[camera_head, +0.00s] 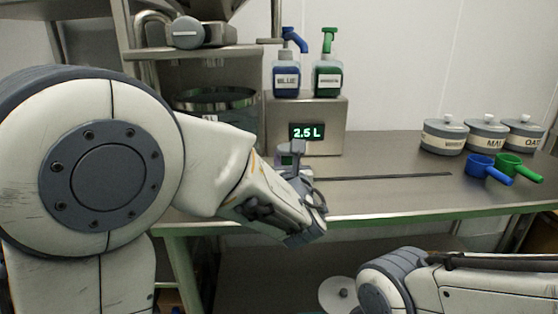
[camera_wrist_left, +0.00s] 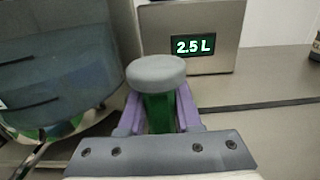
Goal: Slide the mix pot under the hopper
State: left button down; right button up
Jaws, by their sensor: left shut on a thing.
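My left gripper (camera_head: 291,172) is over the counter in front of the 2.5 L display. In the left wrist view its purple fingers (camera_wrist_left: 159,112) are shut on an upright green grip with a round grey cap (camera_wrist_left: 156,69). A large dark vessel (camera_wrist_left: 52,70) with short scale lines and a shiny metal lower edge stands just left of the fingers. It seems to be the dark, metal-rimmed vessel (camera_head: 215,100) under the shelf in the head view, largely hidden by my left arm. I cannot tell which part is the mix pot or hopper, or whether the grip joins the vessel.
The steel box with the 2.5 L display (camera_head: 318,110) carries a blue bottle (camera_head: 286,80) and a green bottle (camera_head: 328,80). A dark slot (camera_head: 385,177) runs right along the counter. Lidded pots (camera_head: 444,137) and blue (camera_head: 481,165) and green (camera_head: 511,164) scoops stand at right.

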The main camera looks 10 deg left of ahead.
pick_arm(q)
jog(key=shift+a, duration=0.15)
jog(key=c, duration=0.6)
grip_release()
jog(key=shift+s+a, duration=0.1)
jog(key=shift+a, duration=0.15)
jog(key=shift+d, duration=0.1)
jog(key=shift+d, duration=0.1)
jog(key=shift+s+d, duration=0.15)
jog(key=shift+s, duration=0.2)
jog(key=p+v, duration=0.1)
jog(key=v, duration=0.8)
jog(key=shift+s, duration=0.35)
